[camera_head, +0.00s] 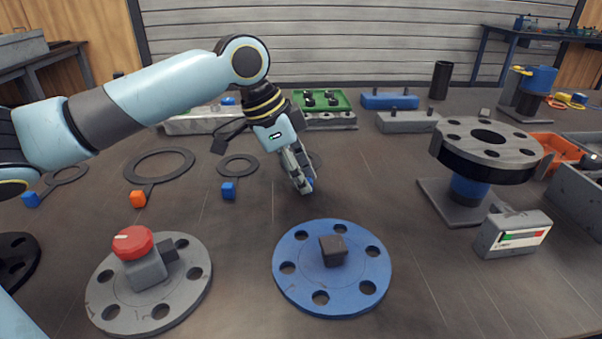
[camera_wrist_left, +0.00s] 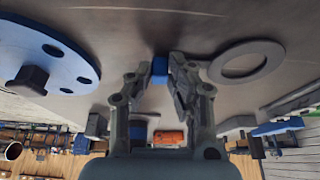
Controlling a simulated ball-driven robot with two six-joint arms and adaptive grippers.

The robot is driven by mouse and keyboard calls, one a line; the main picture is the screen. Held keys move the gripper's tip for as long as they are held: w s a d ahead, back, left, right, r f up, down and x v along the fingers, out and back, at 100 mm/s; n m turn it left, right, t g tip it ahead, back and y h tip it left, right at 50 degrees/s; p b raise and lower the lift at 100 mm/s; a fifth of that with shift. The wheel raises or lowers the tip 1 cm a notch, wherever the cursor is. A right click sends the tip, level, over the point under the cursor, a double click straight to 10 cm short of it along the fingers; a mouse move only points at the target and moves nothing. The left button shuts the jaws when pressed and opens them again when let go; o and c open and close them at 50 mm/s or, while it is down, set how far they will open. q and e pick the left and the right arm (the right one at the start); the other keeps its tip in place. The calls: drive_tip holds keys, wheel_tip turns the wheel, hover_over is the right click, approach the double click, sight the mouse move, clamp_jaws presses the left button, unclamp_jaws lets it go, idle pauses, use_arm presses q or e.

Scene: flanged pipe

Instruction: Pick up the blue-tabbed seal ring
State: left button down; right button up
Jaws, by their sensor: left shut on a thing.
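My left gripper (camera_head: 305,187) is shut on the blue tab (camera_wrist_left: 160,68) of a small dark seal ring. In the left wrist view the ring (camera_wrist_left: 266,62) extends to the right of the fingers. In the head view the gripper hides most of this ring, and a bit of its blue tab (camera_head: 310,183) shows at the fingertips. The ring looks level with the table; I cannot tell whether it touches it. Another blue-tabbed ring (camera_head: 238,158) lies left of the gripper, and one more (camera_head: 31,200) is at far left. My right gripper is not in view.
An orange-tabbed ring (camera_head: 138,198) lies on the left. A blue flange (camera_head: 295,250) and a grey flange with a red knob (camera_head: 132,243) are in front. A flanged pipe stand (camera_head: 486,150) and a small gauge box (camera_head: 513,235) are right. Table between gripper and stand is clear.

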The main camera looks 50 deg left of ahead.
use_arm(q)
wheel_tip(320, 180, up, 4)
drive_tip(key=p, duration=0.4)
drive_tip(key=shift+r, duration=0.1)
drive_tip(key=w+d+r+p, duration=0.4)
drive_tip(key=w+d+r, duration=0.2)
drive_tip(key=d, duration=0.3)
drive_tip(key=shift+w+d+r, duration=0.2)
drive_tip(key=shift+w+r, duration=0.05)
drive_tip(key=shift+w, duration=0.25)
